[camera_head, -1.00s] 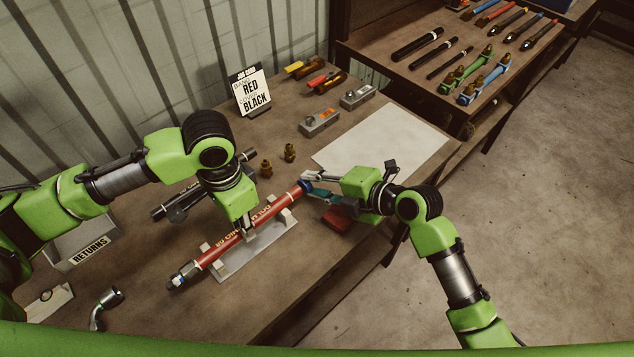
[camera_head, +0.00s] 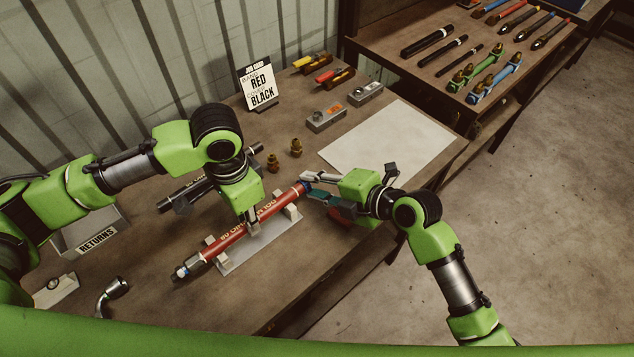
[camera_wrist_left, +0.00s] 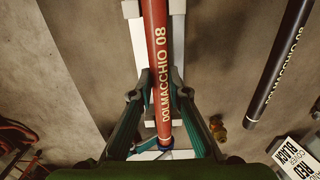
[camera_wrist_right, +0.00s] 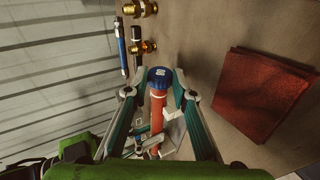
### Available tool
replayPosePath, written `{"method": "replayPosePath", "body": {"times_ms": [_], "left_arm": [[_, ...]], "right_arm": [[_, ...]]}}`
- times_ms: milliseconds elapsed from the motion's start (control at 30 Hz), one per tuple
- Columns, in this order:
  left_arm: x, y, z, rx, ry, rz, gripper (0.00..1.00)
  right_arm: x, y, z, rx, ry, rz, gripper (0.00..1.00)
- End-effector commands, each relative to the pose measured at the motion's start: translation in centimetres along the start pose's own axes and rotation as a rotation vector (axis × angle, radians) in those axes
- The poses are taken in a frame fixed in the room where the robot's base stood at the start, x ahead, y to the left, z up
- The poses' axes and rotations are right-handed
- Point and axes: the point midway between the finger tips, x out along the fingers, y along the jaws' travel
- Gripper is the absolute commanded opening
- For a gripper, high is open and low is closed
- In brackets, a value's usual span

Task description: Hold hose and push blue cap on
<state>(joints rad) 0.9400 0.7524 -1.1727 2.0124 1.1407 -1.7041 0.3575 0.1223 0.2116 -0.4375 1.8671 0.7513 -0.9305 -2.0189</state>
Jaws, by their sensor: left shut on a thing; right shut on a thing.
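The red hose (camera_head: 238,236) lies in a light cradle (camera_head: 262,245) on the bench, a metal fitting (camera_head: 190,268) at its near-left end. My left gripper (camera_head: 251,222) comes down over its middle and is shut on it; the left wrist view shows the hose (camera_wrist_left: 160,60) between the fingers. The blue cap (camera_wrist_right: 159,76) is at the hose's far-right end, in line with it. My right gripper (camera_head: 308,184) is at that end, shut with its fingers on either side of the cap. How far the cap sits on the hose is not clear.
A black hose (camera_head: 180,196) lies behind the red one, with brass fittings (camera_head: 296,148) nearby. A folded red cloth (camera_wrist_right: 265,95) lies beside my right gripper. A job card (camera_head: 258,88), a white sheet (camera_head: 385,142) and a RETURNS bin (camera_head: 97,242) are on the bench.

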Motion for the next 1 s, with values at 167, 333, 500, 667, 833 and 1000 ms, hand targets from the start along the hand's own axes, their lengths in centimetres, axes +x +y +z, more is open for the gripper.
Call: {"method": "replayPosePath", "body": {"times_ms": [167, 333, 500, 667, 833, 1000], "left_arm": [[0.0, 0.0, -0.1, 0.000, 0.004, 0.000, 0.00], [0.0, 0.0, -0.1, 0.000, 0.004, 0.000, 0.00], [0.0, 0.0, -0.1, 0.000, 0.004, 0.000, 0.00], [0.0, 0.0, -0.1, 0.000, 0.004, -0.001, 0.00], [0.0, 0.0, -0.1, 0.000, 0.004, -0.001, 0.00], [0.0, 0.0, -0.1, 0.000, 0.003, 0.000, 0.00]], "right_arm": [[0.1, 0.0, -0.2, 0.001, 0.005, 0.001, 0.44], [0.0, 0.0, -0.1, 0.001, 0.003, 0.000, 0.44], [-0.5, 0.0, 0.0, 0.000, 0.001, 0.000, 0.44], [-2.8, -0.1, 0.0, -0.003, 0.001, -0.002, 0.44], [-6.4, -0.1, -0.1, -0.004, 0.002, -0.004, 0.44], [-9.5, -0.1, -0.1, -0.003, 0.003, -0.003, 0.44]]}}
